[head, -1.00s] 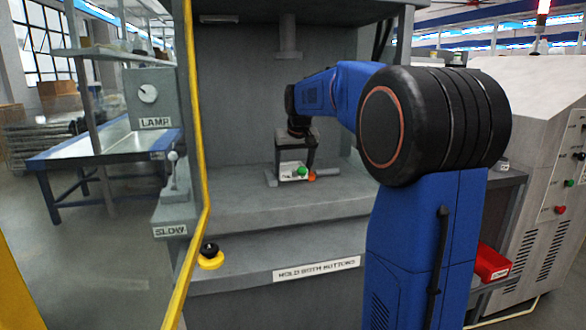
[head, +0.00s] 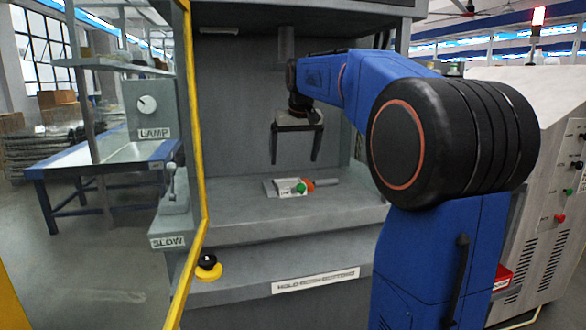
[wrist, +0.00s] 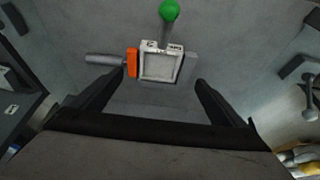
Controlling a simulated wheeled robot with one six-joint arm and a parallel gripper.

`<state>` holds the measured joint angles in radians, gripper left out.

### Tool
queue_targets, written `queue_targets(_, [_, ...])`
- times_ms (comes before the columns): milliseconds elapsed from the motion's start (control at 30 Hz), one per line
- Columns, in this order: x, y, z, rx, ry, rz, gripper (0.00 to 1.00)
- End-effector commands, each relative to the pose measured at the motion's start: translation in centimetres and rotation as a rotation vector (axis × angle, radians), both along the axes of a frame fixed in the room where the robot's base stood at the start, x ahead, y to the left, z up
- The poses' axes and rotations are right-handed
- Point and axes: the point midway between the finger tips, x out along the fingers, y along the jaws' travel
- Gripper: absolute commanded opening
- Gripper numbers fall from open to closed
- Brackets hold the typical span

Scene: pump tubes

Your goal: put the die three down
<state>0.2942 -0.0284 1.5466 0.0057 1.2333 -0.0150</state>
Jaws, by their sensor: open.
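A small pale grey and white block (head: 287,190), which I take to be the die, rests on the grey press bed (head: 230,206). In the wrist view the block (wrist: 160,66) has a square face with a white rim and small markings too blurred to read. A green ball on a rod (wrist: 169,11) stands off one side. An orange collar with a grey rod (wrist: 132,62) is at its left and a grey piece at its right. My gripper (head: 295,161) is open and empty, pointing down above the block, its fingers clear of it.
The press back wall (head: 235,110) and a yellow guard edge (head: 197,130) bound the space. A ram (head: 287,45) hangs above, behind my arm. A black-topped yellow button (head: 208,266) and a lever (head: 171,180) stand at left. The bed around the block looks clear.

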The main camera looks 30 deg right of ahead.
Motion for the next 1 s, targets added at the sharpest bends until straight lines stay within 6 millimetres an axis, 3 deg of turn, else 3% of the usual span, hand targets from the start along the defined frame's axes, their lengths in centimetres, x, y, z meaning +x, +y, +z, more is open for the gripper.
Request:
queue_targets(200, [-0.8,0.2,2.1,-0.001,-0.002,0.0,0.94])
queue_targets(567, [-1.7,0.9,2.2,-0.001,-0.003,0.006,0.94])
queue_targets(767, [-6.5,4.6,0.2,-0.002,-0.006,0.046,0.94])
queue_targets(1000, [-14.5,9.7,-4.6,-0.003,-0.011,0.11,0.94])
